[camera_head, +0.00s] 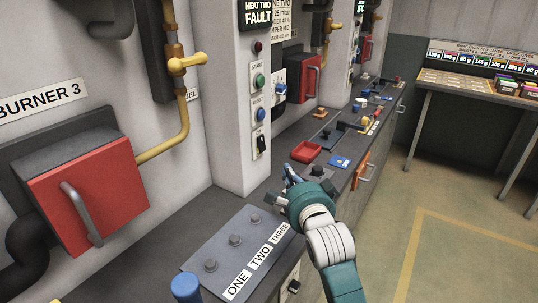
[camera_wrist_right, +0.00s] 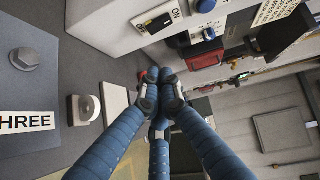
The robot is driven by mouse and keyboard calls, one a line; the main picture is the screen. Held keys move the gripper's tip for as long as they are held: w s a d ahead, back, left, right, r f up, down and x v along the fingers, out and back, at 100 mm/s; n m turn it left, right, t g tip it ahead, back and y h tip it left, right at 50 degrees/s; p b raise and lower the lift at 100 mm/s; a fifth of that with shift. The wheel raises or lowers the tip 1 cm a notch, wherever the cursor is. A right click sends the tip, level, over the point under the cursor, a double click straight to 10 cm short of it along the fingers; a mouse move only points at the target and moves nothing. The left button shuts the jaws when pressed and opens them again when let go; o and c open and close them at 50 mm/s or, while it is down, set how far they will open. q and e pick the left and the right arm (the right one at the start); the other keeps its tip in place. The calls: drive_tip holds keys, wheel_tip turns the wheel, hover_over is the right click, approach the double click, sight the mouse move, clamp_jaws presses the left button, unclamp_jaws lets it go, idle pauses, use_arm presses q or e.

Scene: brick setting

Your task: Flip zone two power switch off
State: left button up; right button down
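The column panel (camera_head: 230,100) under the "HEAT TWO FAULT" display (camera_head: 258,13) carries a black rocker switch (camera_head: 260,145) at its bottom. In the right wrist view the switch (camera_wrist_right: 158,22) shows at the top, beside an "ON" label; its exact position is too small to tell. My right gripper (camera_head: 290,180) is over the bench, to the lower right of the switch and apart from it. In the right wrist view its blue fingers (camera_wrist_right: 160,88) are drawn together at the tips with nothing seen between them.
Above the switch are a blue button (camera_head: 260,114), a green button (camera_head: 260,80) and a red lamp (camera_head: 258,47). A plate (camera_head: 225,250) labelled ONE, TWO, THREE lies on the bench. The floor at right is clear.

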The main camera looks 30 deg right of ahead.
drive_tip(key=p, duration=0.1)
approach(263, 151)
drive_tip(key=d, duration=0.5)
use_arm(q)
drive_tip(key=shift+w+d+r+p, duration=0.3)
drive_tip(key=shift+w+r, duration=0.15)
drive_tip(key=shift+r, duration=0.1)
drive_tip(key=shift+w+d+r+p, duration=0.15)
drive_tip(key=shift+w+r+p, duration=0.1)
drive_tip(key=shift+w+r, duration=0.25)
use_arm(e)
drive_tip(key=w+a, duration=0.2)
drive_tip(key=w, duration=0.3)
drive_tip(key=shift+w+f, duration=0.2)
drive_tip(key=shift+w, duration=0.1)
drive_tip(key=shift+a, duration=0.1)
drive_tip(key=w+m+t+b, duration=0.1)
drive_tip(key=b, duration=0.3)
drive_tip(key=shift+a+f, duration=0.3)
drive_tip(key=shift+a, duration=0.05)
use_arm(q)
drive_tip(key=f, duration=0.3)
drive_tip(key=shift+w+a+f, duration=0.1)
drive_tip(key=shift+w+f, duration=0.15)
drive_tip(key=shift+f, duration=0.15)
use_arm(e)
drive_tip(key=shift+d, duration=0.1)
